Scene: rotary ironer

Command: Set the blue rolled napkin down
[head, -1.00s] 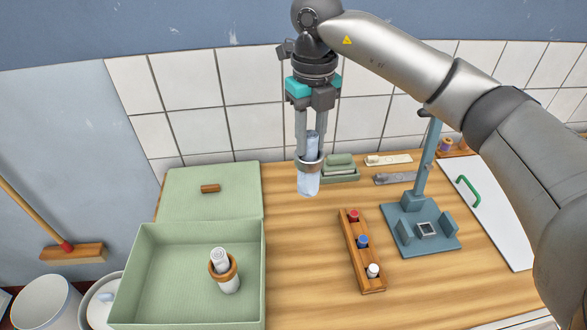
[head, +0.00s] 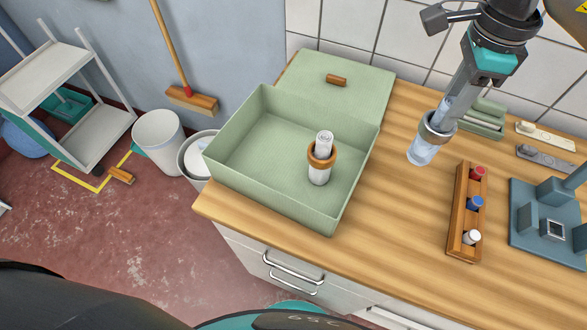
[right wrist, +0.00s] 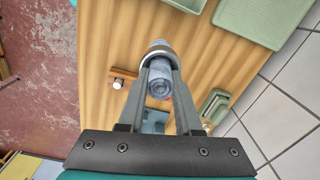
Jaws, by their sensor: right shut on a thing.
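The blue rolled napkin (head: 422,152) is pale blue, with a grey ring around it. My right gripper (head: 437,124) is shut on it and holds it upright, slightly tilted, over the wooden counter. Whether its lower end touches the counter I cannot tell. In the right wrist view the napkin's rolled end (right wrist: 160,88) shows between the fingers (right wrist: 160,70). A white rolled napkin (head: 322,160) in a brown ring stands inside the open green box (head: 235,170), to the left. My left gripper is not in view.
The green lid (head: 350,95) with a wooden handle lies behind the box. A wooden rack (head: 457,215) with red, blue and white pieces and a blue-grey stand (head: 525,238) are to the right. A green dish (head: 485,115) is behind the napkin.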

